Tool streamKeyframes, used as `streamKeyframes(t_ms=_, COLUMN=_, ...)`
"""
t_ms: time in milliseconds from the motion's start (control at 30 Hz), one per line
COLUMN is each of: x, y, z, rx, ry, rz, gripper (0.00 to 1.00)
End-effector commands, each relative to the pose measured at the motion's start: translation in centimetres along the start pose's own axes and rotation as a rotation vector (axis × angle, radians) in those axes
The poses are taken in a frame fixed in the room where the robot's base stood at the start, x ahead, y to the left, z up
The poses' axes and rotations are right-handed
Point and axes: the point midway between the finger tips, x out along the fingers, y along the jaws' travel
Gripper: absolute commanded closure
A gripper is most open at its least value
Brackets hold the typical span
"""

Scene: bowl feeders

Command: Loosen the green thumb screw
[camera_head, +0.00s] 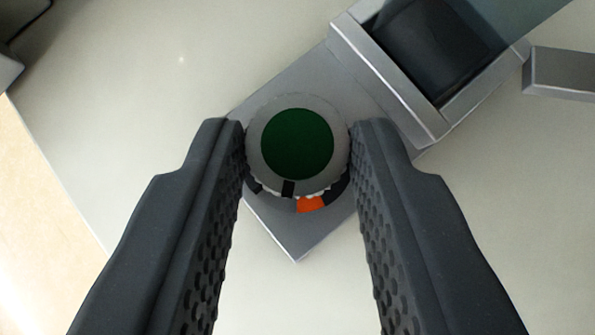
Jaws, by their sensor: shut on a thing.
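The green thumb screw (297,144) is a round grey knob with a dark green disc on top, seen from above near the middle of the view. A black mark shows on its lower rim. Beside that mark, an orange patch (311,204) shows on the dark ring below the knob. My gripper (298,150) is shut on the knob, with one dark textured finger at its left side and one at its right. The fingers hide the knob's left and right edges.
The knob sits on a grey metal plate (296,238). A grey frame (388,75) with a dark opening adjoins it at the upper right. A grey bar (562,73) lies at the right edge. The pale surface (150,90) at left is clear.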

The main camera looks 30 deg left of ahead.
Motion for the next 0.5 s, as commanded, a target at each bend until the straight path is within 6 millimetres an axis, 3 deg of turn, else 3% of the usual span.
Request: streamKeyframes(t_ms=500, x=0.19, y=0.57, z=-0.1, rx=-0.176, ry=0.008, rz=-0.176, gripper=0.94)
